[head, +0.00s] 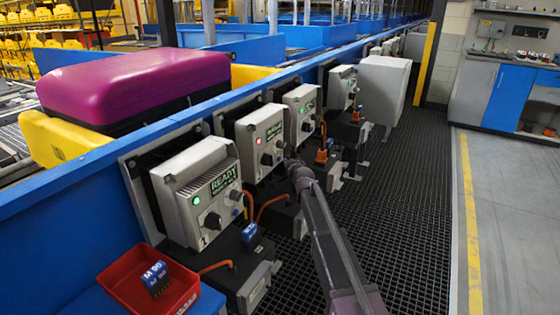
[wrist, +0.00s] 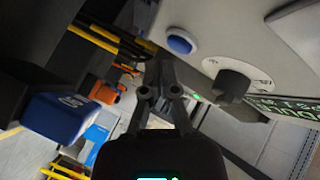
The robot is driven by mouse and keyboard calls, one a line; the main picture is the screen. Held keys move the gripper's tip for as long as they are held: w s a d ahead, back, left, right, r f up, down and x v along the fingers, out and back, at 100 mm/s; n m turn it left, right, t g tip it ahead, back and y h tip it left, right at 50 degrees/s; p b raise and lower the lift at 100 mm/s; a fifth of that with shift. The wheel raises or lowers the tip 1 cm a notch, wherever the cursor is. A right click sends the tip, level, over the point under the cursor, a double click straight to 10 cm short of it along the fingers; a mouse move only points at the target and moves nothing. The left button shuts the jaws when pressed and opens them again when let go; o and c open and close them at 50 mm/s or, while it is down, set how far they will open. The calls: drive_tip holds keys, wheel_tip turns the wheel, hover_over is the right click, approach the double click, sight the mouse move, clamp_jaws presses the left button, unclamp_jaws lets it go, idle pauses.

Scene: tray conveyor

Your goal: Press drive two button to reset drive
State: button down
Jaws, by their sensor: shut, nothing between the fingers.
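The second drive box (head: 262,140) in the row has a red lit lamp (head: 256,141), a dark knob and a dark label. In the wrist view a light grey drive face (wrist: 220,35) fills the upper right. It carries a round blue button (wrist: 180,42), a black knob (wrist: 233,86) and a label with green lettering (wrist: 290,112). My gripper (wrist: 163,64) is shut and empty, its fingertips just beside the blue button on its lower left. Whether they touch the face is unclear. In the head view my gripper (head: 288,164) is at the second box's lower right.
The nearest drive box (head: 198,190) shows a green lamp and READY. More boxes (head: 301,110) stand farther along the blue conveyor rail. A red bin (head: 120,289) with a blue block (head: 155,277) is at front left. Orange cables run below the boxes. The dark grated floor (head: 410,200) is open at right.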

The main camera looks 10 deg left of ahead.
drive_tip(key=shift+w+a, duration=0.35)
drive_tip(key=shift+a, duration=0.45)
idle(1.3)
drive_tip(key=shift+d, duration=0.1)
drive_tip(key=shift+s+d, duration=0.3)
drive_tip(key=shift+d, duration=0.4)
drive_tip(key=shift+s+d, duration=0.1)
drive_tip(key=shift+d, duration=0.05)
idle(0.4)
drive_tip(key=shift+s+d, duration=0.25)
drive_tip(key=shift+d, duration=0.5)
drive_tip(key=shift+s+d, duration=0.3)
drive_tip(key=shift+d, duration=0.4)
drive_tip(key=shift+s+d, duration=0.25)
drive_tip(key=shift+d, duration=0.5)
drive_tip(key=shift+s, duration=0.1)
